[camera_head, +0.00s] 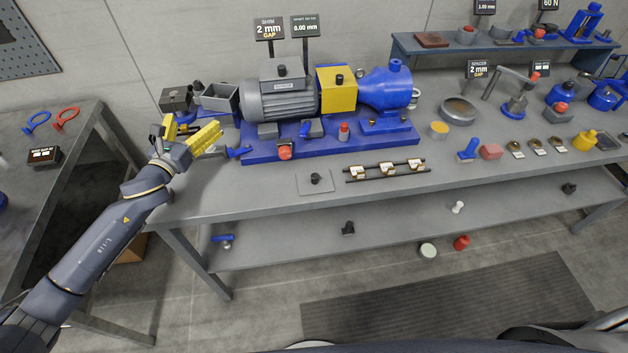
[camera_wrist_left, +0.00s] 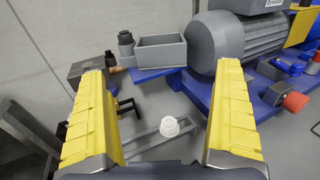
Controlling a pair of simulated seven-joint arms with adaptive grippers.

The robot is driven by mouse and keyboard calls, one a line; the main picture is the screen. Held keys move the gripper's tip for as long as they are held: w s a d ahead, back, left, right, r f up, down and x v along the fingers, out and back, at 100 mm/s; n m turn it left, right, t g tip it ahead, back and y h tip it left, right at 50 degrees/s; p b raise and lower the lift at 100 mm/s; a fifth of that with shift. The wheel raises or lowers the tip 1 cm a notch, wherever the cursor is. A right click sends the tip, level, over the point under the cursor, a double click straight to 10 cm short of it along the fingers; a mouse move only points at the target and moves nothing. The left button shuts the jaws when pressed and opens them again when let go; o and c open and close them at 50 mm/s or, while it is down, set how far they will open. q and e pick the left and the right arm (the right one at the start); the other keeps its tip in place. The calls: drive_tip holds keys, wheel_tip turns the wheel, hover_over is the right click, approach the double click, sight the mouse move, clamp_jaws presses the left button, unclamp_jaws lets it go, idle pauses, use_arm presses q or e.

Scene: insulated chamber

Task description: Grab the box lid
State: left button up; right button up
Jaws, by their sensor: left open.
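No piece is marked as the box lid, so I cannot tell for certain which it is. A dark grey block with a black knob (camera_head: 175,97) sits at the bench's back left corner; it also shows in the left wrist view (camera_wrist_left: 92,68). Beside it stands an open grey box (camera_head: 217,104), seen uncovered in the left wrist view (camera_wrist_left: 161,51). A flat grey plate with a black knob (camera_head: 315,189) lies near the bench's front edge. My left gripper (camera_head: 192,129) is open and empty in front of the block and open box. My right gripper is not in view.
A grey motor (camera_head: 280,99) and blue pump (camera_head: 385,86) stand on a blue base right of my left gripper. A grey bar with a white knob (camera_wrist_left: 170,127) lies below the open fingers. A rail with several clips (camera_head: 387,170) lies near the front edge.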

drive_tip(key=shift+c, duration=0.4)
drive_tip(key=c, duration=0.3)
